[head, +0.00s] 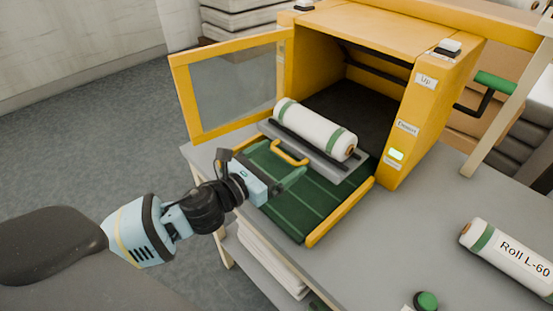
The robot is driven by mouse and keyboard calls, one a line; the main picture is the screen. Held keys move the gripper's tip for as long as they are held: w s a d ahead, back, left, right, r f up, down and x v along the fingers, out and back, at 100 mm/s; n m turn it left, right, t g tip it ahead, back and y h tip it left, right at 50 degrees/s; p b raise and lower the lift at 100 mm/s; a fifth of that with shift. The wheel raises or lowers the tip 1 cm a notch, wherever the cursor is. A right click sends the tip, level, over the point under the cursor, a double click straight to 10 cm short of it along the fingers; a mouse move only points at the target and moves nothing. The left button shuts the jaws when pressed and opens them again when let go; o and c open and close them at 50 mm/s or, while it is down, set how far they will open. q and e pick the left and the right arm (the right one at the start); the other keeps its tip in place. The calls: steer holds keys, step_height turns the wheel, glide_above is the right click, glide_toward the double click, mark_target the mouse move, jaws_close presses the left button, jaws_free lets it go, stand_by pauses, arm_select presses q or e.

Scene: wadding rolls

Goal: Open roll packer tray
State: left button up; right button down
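The yellow roll packer (365,40) stands on the grey table with its windowed door (237,85) swung open to the left. Its green tray (310,205) with yellow side rails sticks out of the front opening. A yellow handle (290,152) stands on the tray. A white roll with green bands (315,130) lies on a grey plate at the tray's back, by the opening. My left gripper (281,156) is over the tray's left part, fingers spread, just in front of the handle; I cannot tell whether it touches it. My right gripper is not in view.
A roll labelled "Roll L-60" (510,255) lies at the right on the table (400,245). A green button (426,300) is at the bottom edge. A label on the packer's front glows green (396,154).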

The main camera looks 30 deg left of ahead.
arm_select(q)
steer(key=b+v, duration=0.1)
steer(key=v, duration=0.5)
steer(key=shift+f, duration=0.1)
steer(key=shift+v, duration=0.95)
